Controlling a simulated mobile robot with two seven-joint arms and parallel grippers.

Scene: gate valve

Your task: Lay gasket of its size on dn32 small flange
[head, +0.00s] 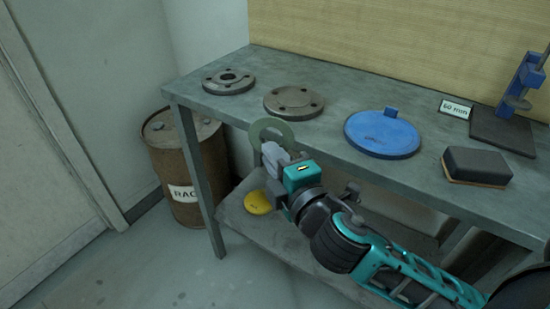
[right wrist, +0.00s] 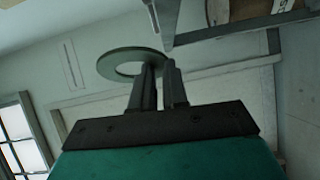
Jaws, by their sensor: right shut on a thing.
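My right gripper (head: 268,152) is shut on a flat grey-green ring gasket (head: 256,130), held by its rim in front of the bench's front edge. In the right wrist view the gasket (right wrist: 104,65) sticks out to the left of the fingertips (right wrist: 160,68). Two grey steel flanges lie on the bench: a smaller one (head: 214,85) with an open centre hole at the far left, and a larger one (head: 294,93) to its right with bolt holes. The gasket is apart from both in the head view. No size marking is readable on the flanges. My left gripper is out of view.
The metal bench (head: 350,84) also carries a blue round lid (head: 365,140), a "60 mm" sign (head: 455,108), a black-and-tan block (head: 470,168) and a blue clamp stand (head: 522,80). A yellow disc (head: 257,203) lies on the lower shelf (head: 290,240). A rusty drum (head: 180,160) stands left.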

